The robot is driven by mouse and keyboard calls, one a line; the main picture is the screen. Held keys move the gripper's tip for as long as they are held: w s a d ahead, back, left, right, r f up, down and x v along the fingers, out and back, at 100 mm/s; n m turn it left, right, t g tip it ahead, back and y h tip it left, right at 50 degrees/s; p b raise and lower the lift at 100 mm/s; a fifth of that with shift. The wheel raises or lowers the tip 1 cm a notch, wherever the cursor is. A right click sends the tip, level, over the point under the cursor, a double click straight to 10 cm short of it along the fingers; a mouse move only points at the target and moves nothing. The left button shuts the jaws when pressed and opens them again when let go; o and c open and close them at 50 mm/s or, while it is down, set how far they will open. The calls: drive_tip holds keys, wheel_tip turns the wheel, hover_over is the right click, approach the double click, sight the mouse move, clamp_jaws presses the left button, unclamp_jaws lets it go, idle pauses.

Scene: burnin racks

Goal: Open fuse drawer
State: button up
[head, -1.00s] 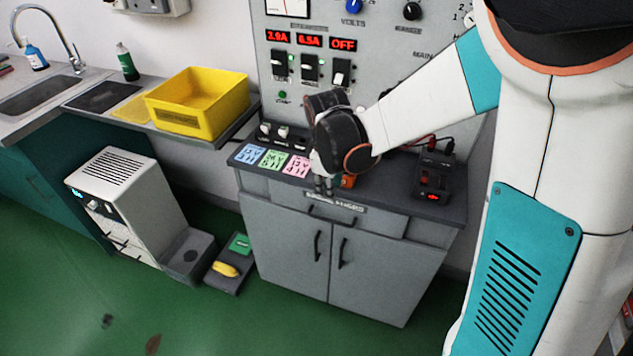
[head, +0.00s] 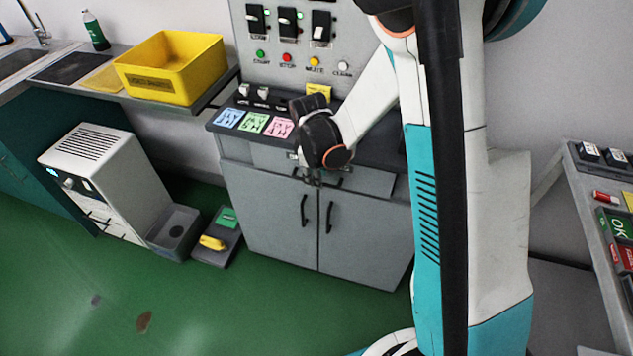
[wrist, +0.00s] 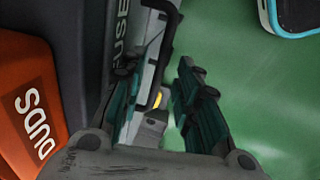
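The fuse drawer (head: 372,181) is the wide grey front at the top of the grey cabinet. It looks closed in the head view, partly covered by my arm. In the wrist view, its label strip reading "FUSE" (wrist: 121,28) and its black bar handle (wrist: 163,55) show. My gripper (head: 312,178) is at the drawer front, pointing down. In the wrist view, my gripper (wrist: 162,80) is open, its two teal fingers apart with the handle in the gap between them. The left finger overlaps the handle's side; I cannot tell whether it touches.
Below are two cabinet doors (head: 262,222) with black handles. Coloured cards (head: 254,122) lie on the cabinet top. An orange "DUDS" bin (wrist: 35,110) is close at left in the wrist view. A foot pedal (head: 214,243) stands on the floor. Green floor in front is clear.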

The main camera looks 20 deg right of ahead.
drive_tip(key=shift+w+d+f, duration=0.1)
drive_tip(key=shift+f, duration=0.75)
drive_tip(key=shift+c, duration=0.4)
clamp_jaws()
